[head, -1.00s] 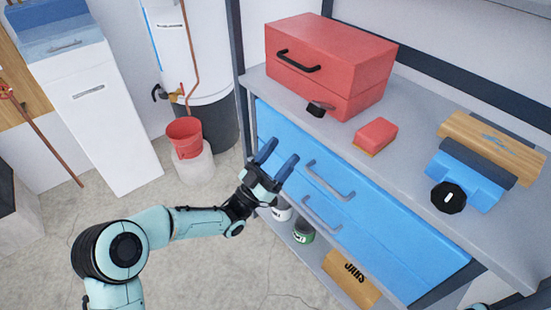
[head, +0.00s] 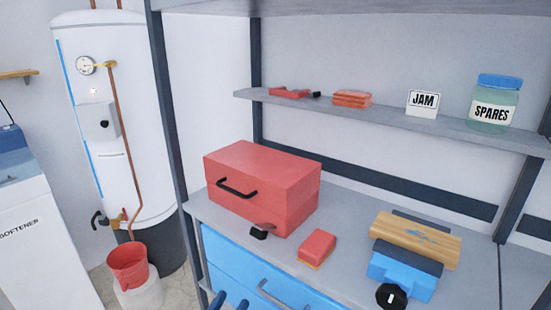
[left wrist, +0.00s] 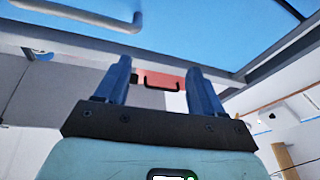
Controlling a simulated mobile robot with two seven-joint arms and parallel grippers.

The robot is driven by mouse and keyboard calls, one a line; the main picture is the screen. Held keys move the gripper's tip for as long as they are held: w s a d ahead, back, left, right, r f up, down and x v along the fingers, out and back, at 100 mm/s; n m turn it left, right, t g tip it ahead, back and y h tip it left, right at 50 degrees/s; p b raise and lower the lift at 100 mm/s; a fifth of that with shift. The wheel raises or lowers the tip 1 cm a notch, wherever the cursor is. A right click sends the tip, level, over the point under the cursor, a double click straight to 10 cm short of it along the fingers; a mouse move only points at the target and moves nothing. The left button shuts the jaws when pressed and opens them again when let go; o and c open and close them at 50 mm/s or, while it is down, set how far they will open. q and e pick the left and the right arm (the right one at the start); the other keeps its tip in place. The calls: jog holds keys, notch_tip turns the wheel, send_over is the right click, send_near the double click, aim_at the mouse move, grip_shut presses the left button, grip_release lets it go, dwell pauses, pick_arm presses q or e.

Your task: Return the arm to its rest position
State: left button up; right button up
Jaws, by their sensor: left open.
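Only the two blue fingertips of my left gripper (head: 230,302) show at the bottom edge of the head view, in front of the blue drawers (head: 240,262). The rest of that arm is out of the picture. In the left wrist view the two blue fingers (left wrist: 160,78) stand well apart, with nothing held between them. A red thing with a dark handle (left wrist: 165,80) shows beyond them, and a blue drawer front (left wrist: 200,25) with a grey handle fills the top. My right gripper is in neither view.
The workbench (head: 340,268) carries a red toolbox (head: 262,185), a red block (head: 317,246) and a blue vise (head: 402,275). A shelf (head: 390,110) above holds a jar (head: 496,105). A red bucket (head: 128,265) stands at the left.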

pick_arm(q)
jog(key=s+f+n+g+y+p, duration=0.45)
jog(key=s+f+g+p, duration=0.65)
jog(key=s+f, duration=0.55)
jog(key=s+n+g+p, duration=0.2)
jog(key=s+g+p, duration=0.5)
jog(key=s, duration=1.5)
jog(key=g, duration=0.2)
jog(key=shift+s+d+r+g+y, duration=0.2)
jog(key=shift+d+r+g+y, duration=0.1)
jog(key=shift+d+r+y, duration=0.05)
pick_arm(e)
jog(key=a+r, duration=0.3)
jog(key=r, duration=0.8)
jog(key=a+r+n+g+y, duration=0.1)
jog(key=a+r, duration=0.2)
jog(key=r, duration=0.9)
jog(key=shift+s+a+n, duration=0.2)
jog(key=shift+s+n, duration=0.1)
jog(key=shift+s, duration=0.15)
